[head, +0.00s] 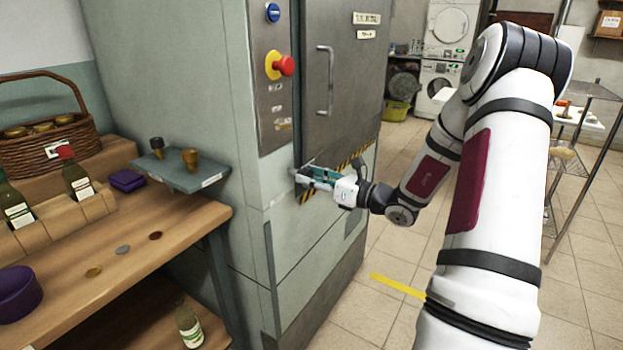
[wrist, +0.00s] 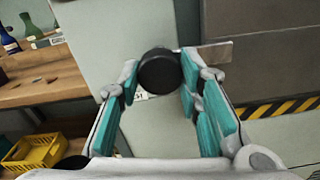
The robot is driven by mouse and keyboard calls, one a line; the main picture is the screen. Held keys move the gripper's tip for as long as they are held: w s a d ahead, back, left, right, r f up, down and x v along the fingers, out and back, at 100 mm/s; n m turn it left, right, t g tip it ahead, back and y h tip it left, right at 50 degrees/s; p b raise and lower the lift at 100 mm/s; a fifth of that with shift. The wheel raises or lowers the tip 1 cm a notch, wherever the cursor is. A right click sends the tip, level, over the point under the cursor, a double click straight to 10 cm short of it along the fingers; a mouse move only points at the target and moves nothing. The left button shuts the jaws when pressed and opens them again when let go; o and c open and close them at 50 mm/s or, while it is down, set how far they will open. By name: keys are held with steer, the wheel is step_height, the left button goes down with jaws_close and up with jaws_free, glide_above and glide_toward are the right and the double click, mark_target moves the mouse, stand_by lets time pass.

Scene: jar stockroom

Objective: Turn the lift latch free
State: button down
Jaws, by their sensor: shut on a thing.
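The lift latch shows in the wrist view as a round black knob (wrist: 159,72) in front of a flat metal plate (wrist: 215,52) on the grey-green cabinet front. My gripper (wrist: 158,84) has its teal-padded fingers on both sides of the knob and is shut on it. In the head view my gripper (head: 308,178) reaches the lower left edge of the grey lift door (head: 345,90), by the yellow-black striped band. The knob is hidden behind the fingers there.
A red stop button (head: 284,65) and a blue button (head: 272,12) sit on the panel above. A door handle (head: 326,80) is above my gripper. A wooden bench (head: 130,255) with bottles stands at left. Tiled floor is open at right, before a wire rack (head: 590,90).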

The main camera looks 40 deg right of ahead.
steer(key=shift+n, duration=0.4)
steer(key=n+b, duration=1.7)
steer(key=b, duration=0.3)
steer(key=shift+d, duration=0.1)
steer(key=shift+b, duration=0.4)
steer(key=c, duration=1.1)
jaws_free()
steer(key=v, duration=1.2)
steer(key=shift+r, duration=0.1)
